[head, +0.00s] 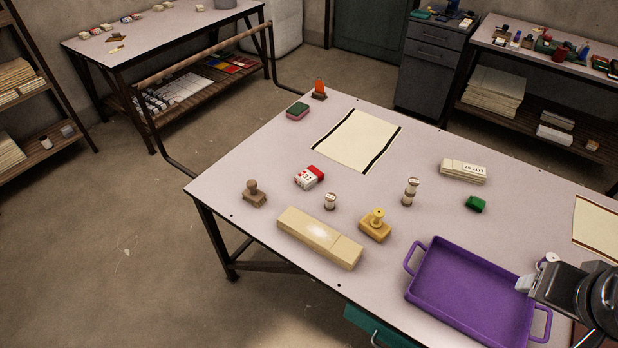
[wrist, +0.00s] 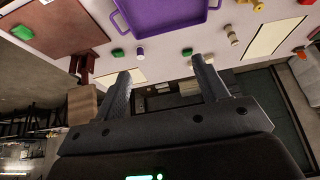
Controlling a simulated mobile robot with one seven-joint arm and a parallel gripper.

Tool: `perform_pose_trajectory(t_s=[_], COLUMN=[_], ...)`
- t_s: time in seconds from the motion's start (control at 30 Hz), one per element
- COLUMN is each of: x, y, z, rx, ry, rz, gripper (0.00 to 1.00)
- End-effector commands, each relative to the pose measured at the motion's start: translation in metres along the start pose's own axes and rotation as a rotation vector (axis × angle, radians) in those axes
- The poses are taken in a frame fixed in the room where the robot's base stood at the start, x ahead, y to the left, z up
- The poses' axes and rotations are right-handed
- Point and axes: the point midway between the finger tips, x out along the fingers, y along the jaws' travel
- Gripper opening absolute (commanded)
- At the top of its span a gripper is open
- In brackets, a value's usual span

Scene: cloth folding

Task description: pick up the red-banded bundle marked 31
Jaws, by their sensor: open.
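The red-banded bundle marked 31 (head: 308,178) lies on the table in the head view, left of the middle. It is a small white block with a red band and a dark "31" on its near face. My gripper (head: 528,284) is at the right of the head view, by the right end of the purple tray, far from the bundle. The wrist view shows my gripper (wrist: 162,84) with its two fingers spread and nothing between them.
The purple tray (head: 412,292) stands between my gripper and the bundle.

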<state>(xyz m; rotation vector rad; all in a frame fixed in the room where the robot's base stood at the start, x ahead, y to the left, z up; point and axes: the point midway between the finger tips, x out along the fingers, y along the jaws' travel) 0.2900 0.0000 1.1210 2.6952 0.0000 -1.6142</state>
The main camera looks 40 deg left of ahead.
Motion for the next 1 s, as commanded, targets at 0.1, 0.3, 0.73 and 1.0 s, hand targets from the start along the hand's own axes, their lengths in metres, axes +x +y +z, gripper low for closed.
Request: perform_pose_trajectory(t_s=[0.1,0.3,0.73,1.0], x=[0.000,0.000,0.001,0.019], y=[0.000,0.000,-0.005,-0.046], z=[0.000,0.000,-0.011,-0.082], rx=[0.000,0.000,-0.029,-0.220], ry=[0.000,0.000,-0.005,-0.031], rz=[0.000,0.000,-0.005,-0.043], gripper=[0.77,0.93,1.00,1.00])
